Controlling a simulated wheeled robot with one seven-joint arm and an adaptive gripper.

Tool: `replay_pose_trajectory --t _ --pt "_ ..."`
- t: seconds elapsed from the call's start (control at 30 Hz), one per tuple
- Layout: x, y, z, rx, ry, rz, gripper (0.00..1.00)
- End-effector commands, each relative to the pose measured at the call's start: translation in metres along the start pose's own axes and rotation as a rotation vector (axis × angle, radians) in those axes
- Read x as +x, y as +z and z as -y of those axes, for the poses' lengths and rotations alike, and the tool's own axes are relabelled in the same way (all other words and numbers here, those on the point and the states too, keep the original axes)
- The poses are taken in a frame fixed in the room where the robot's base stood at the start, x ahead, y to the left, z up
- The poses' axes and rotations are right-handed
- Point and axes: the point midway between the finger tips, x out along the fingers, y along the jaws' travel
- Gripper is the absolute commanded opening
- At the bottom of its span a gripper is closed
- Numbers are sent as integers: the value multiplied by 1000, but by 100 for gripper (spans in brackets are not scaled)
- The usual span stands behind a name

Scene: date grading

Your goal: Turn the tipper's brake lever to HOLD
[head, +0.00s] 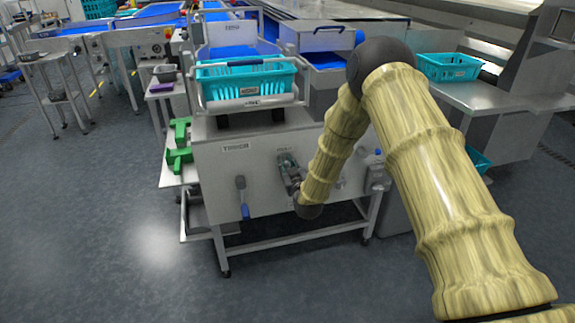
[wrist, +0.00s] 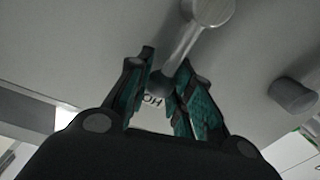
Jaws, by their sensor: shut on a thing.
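The tipper (head: 225,170) is a pale metal cabinet on legs with a TIPPER label on its front. My gripper (head: 288,168) is at the middle of that front panel, partly hidden by my arm. In the wrist view, my gripper (wrist: 165,78) is shut on the brake lever (wrist: 184,45), a grey metal bar running from a round hub to its end between the teal-padded fingers. Dark lettering reading "HO" (wrist: 152,101) shows upside down on the panel between the fingers, just past the lever's end; the rest is hidden.
A blue-handled lever (head: 243,198) hangs down on the panel left of my gripper. A teal crate (head: 248,92) sits on top of the tipper. Green parts (head: 179,158) stick out at its left. A grey stub (wrist: 294,95) stands right of the lever. The floor in front is clear.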

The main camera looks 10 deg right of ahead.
Motion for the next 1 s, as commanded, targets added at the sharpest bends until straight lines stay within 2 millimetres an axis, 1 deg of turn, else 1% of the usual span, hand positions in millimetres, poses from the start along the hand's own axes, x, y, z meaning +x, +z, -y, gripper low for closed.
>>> replay_pose_trajectory --t 0.27,0.3,0.37,0.4,0.43,0.77,0.87,0.97,1.0 --pt "-1 1 2 0 -3 2 0" --pt "-1 1 2 0 -3 2 25" --pt "-1 1 2 0 -3 2 36" --pt "-1 1 1 0 -2 2 43" --pt "-1 1 1 0 -2 2 46" --pt "-2 1 0 0 -1 1 46" --pt "-7 1 0 0 -1 1 46" --pt "-20 1 0 0 -1 3 46" --pt "-26 1 0 0 -1 3 46"
